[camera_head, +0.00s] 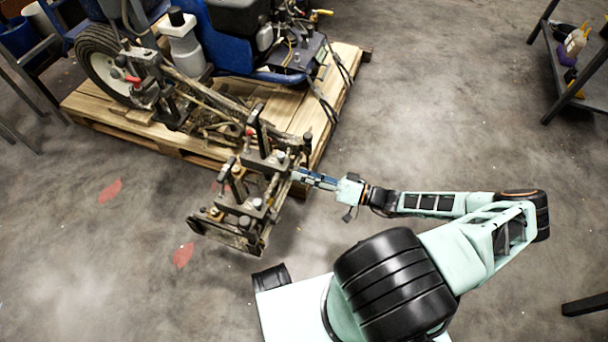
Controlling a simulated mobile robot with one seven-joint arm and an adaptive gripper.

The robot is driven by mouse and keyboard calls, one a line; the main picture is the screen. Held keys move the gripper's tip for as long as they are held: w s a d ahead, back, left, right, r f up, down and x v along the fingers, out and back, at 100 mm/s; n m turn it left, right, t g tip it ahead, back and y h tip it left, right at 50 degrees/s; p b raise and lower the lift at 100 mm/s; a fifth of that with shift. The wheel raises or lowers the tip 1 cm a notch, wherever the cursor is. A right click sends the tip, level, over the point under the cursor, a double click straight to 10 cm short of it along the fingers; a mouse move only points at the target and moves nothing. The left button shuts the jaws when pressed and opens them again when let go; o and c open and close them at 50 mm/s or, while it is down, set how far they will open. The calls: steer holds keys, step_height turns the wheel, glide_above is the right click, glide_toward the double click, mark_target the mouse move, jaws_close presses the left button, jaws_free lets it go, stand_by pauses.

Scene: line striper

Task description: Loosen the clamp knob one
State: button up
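The line striper (225,28) stands on a wooden pallet. Its dirty metal clamp assembly (245,205) reaches out past the pallet's front edge, with several upright dark knobs and posts on it. I cannot tell which knob is clamp knob one. My gripper (303,177) is at the right side of this assembly, reaching in from the right near a dark upright part. Its fingertips are small and partly lost against the metal parts. I cannot see whether it is open or holds anything.
The wooden pallet (335,95) lies under the striper. A dark shelf (560,75) with bottles stands at the upper right, and a blue bucket (18,38) at the upper left. Red patches (183,255) mark the concrete floor, which is mostly clear at the left and right.

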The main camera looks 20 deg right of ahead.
steer(key=v, duration=1.2)
stand_by(0.5)
